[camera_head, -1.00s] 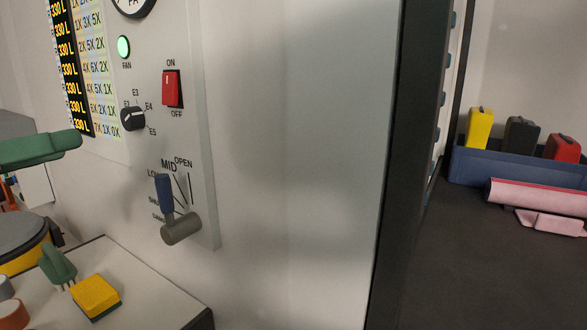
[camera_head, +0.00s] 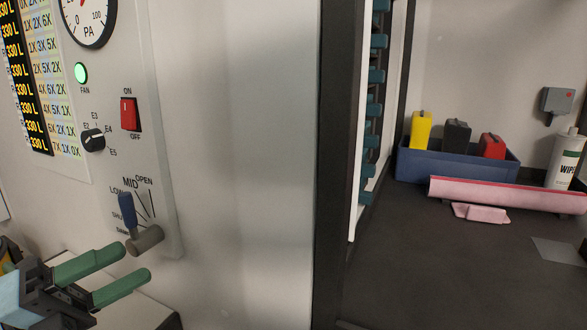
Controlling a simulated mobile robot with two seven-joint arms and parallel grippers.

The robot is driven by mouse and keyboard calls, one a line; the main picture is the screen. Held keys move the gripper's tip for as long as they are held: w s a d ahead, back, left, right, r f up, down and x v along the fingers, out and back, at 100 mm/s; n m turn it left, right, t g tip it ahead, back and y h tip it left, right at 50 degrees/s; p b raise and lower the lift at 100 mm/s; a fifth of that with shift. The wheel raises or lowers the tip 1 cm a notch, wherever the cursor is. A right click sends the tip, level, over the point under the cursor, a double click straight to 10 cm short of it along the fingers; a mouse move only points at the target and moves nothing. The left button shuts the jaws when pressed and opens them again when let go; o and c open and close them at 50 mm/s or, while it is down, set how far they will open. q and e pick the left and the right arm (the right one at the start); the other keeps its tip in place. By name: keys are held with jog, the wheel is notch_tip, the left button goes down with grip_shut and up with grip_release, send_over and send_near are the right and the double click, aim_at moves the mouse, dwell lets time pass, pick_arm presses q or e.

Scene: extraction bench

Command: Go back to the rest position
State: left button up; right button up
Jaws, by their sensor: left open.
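My left gripper (camera_head: 134,262) shows at the lower left, with two green fingers spread apart and nothing between them. Its fingertips are just below and left of the grey lever hub (camera_head: 146,240) on the control panel; I cannot tell whether they touch it. The lever's blue handle (camera_head: 126,210) points up, near the LOW mark. My right gripper is not in view.
The pale panel carries a lit green FAN lamp (camera_head: 81,73), a red switch (camera_head: 130,114), a black knob (camera_head: 93,140) and a PA gauge (camera_head: 85,18). At right, a blue bin (camera_head: 455,167), a pink roll (camera_head: 500,193) and a wipes bottle (camera_head: 566,160) stand on the dark bench (camera_head: 430,270).

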pick_arm(q)
jog(key=s+a+f+n+t+y+p, duration=0.1)
jog(key=f+n+t+y, duration=0.1)
jog(key=f+n+y, duration=0.5)
jog(key=s+a+f+n+t+y+p, duration=0.1)
jog(key=s+f+n+t+y+p, duration=0.15)
jog(key=f+n, duration=0.8)
jog(key=a+f+n+t+y, duration=0.2)
jog(key=f+n+y, duration=0.3)
jog(key=f+n, duration=0.4)
jog(key=s+d+f+n+g+p, duration=0.1)
jog(key=s+d+f+n+g, duration=0.1)
jog(key=s+f, duration=0.7)
jog(key=s+d+f+n+g+y+p, duration=0.1)
jog(key=s+d+f+n+g, duration=0.2)
jog(key=s+f, duration=0.7)
jog(key=s+d+g, duration=0.2)
jog(key=g, duration=0.2)
jog(key=shift+n, duration=0.35)
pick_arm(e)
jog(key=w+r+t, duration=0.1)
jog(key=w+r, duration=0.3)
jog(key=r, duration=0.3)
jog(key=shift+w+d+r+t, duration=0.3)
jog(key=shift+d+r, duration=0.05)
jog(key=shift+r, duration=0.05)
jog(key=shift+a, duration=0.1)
pick_arm(q)
jog(key=shift+r, duration=0.1)
